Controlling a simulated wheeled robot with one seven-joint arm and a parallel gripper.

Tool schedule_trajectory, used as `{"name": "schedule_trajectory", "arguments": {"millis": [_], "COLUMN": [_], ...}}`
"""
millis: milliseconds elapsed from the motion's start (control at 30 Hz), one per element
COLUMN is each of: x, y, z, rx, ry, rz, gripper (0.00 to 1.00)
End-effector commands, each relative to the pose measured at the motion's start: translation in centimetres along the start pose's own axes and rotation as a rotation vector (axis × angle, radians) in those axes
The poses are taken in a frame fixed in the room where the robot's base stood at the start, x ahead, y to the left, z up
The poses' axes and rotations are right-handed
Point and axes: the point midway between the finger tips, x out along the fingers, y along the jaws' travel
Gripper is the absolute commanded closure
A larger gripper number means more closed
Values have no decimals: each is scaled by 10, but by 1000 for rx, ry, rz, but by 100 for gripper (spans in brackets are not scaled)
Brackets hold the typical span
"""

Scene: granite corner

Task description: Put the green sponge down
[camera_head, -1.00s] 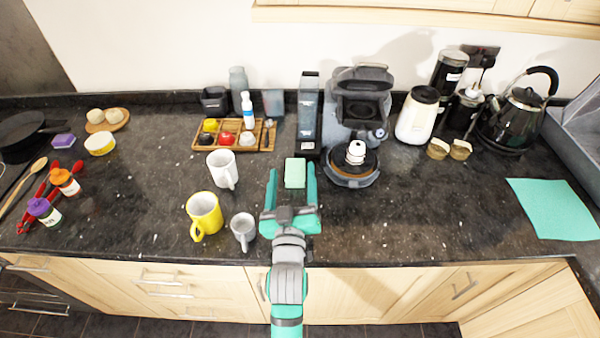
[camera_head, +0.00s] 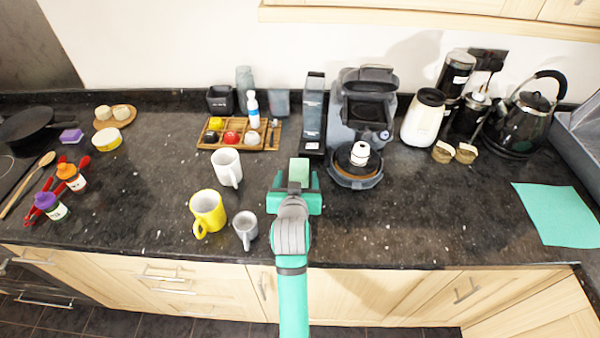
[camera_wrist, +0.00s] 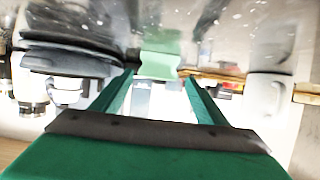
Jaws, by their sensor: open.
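The green sponge (camera_head: 299,171) is a pale green block on the dark counter, in front of the tall dark box. My gripper (camera_head: 296,182) is open near the sponge, with one teal finger to each side of it. In the wrist view the sponge (camera_wrist: 160,64) shows at the fingertips, with a gap on both sides, so the gripper (camera_wrist: 158,76) does not appear to grip it. My palm hides the sponge's near end in the head view. I cannot tell its exact contact with the counter.
A white mug (camera_head: 227,167), a yellow mug (camera_head: 207,211) and a grey mug (camera_head: 245,229) stand left of my gripper. A coffee machine (camera_head: 362,120) is close behind on the right. The counter (camera_head: 420,215) right of my gripper is clear up to a teal cloth (camera_head: 555,213).

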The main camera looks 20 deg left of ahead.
Motion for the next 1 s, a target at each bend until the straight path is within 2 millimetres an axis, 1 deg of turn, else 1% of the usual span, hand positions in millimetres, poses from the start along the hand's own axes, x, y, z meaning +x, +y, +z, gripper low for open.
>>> {"name": "schedule_trajectory", "arguments": {"millis": [167, 400, 500, 600, 800, 833, 867, 900, 1000], "x": [10, 43, 52, 57, 57, 57, 57, 57, 57], "y": [1, 5, 5, 5, 5, 5, 5, 6, 6], "z": [-1, -1, -1, -1, -1, -1, -1, -1, -1], "rx": [-1, -2, -2, -1, -1, -1, -1, -1, -1], "ry": [1, 0, 1, 1, 1, 1, 1, 1, 1], "rz": [0, 1, 1, 1, 1, 1, 1, 1, 1], "gripper": [33, 33, 33, 33, 33, 38, 45, 54, 76]}}
